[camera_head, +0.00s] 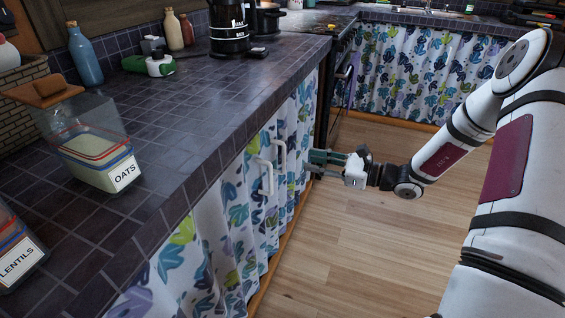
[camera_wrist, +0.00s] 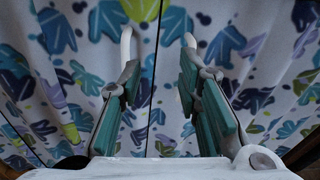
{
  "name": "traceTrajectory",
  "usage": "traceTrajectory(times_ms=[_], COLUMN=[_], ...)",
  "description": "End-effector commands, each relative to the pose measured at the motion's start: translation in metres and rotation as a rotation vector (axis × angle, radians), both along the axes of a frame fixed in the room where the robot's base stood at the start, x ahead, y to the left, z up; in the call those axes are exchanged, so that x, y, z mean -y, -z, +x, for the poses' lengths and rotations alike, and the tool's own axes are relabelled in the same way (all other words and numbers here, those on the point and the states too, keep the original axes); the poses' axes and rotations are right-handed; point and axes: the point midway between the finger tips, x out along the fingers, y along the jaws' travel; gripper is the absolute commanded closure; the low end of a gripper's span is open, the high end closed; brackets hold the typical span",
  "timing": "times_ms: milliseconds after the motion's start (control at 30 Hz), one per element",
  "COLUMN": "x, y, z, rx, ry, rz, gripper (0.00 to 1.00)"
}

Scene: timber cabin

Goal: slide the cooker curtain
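A white curtain with blue, teal, purple and green leaves (camera_head: 230,200) hangs under the near counter and fills the wrist view (camera_wrist: 85,50). A dark vertical seam divides it there. Two white handles stand out from it, a left one (camera_head: 264,177) and a right one (camera_head: 280,155). In the wrist view the left handle (camera_wrist: 126,45) and right handle (camera_wrist: 190,40) show past the fingertips, their lower ends partly hidden by the fingers. My gripper (camera_head: 309,163) is open and empty, facing the curtain, its teal fingers (camera_wrist: 160,85) apart. Whether a fingertip touches a handle I cannot tell.
The tiled counter (camera_head: 225,95) carries an oats container (camera_head: 95,165), bottles and a black canister (camera_head: 229,30). A dark cooker (camera_head: 341,85) stands past the curtain's far end. Another leaf curtain (camera_head: 415,75) hangs at the back. The wooden floor (camera_head: 360,235) is clear.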

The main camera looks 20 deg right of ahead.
Motion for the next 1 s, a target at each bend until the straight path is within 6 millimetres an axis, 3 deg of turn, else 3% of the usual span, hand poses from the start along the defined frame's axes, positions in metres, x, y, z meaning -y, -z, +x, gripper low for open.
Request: traceTrajectory(times_ms=[33, 100, 333, 1000], x=[0.011, 0.021, 0.028, -0.051], y=[0.018, 0.029, 0.041, 0.041], z=[0.006, 0.011, 0.023, 0.106], rx=[-0.012, -0.021, -0.031, -0.031], ry=[0.047, 0.094, 0.145, 0.142], rz=[0.043, 0.086, 0.129, 0.126], gripper=[0.69, 0.69, 0.69, 0.69])
